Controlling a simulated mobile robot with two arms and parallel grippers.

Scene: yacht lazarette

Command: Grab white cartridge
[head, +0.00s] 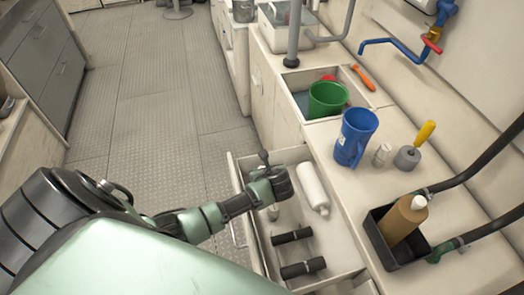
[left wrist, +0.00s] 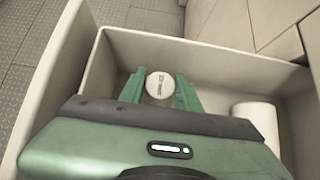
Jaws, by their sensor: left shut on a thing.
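My left gripper (left wrist: 160,91) reaches down into the open drawer, its two green fingers shut on a white cartridge (left wrist: 159,85). The round white end of the cartridge, with small dark print, faces up between the fingers. In the head view the cartridge (head: 273,212) shows only as a small pale piece below my gripper (head: 270,203). Its lower part is hidden, so I cannot tell whether it touches the drawer floor. A longer white cylinder (head: 313,187) lies in the drawer to the right, and also shows in the left wrist view (left wrist: 257,122). My right gripper is not in view.
The drawer (head: 327,236) has raised walls close around my gripper. Two black cylinders (head: 292,236) (head: 303,268) lie in its near part. On the counter stand a blue jug (head: 356,137), a small white container (head: 381,155) and a black tray (head: 383,245) with a brown bottle (head: 404,219).

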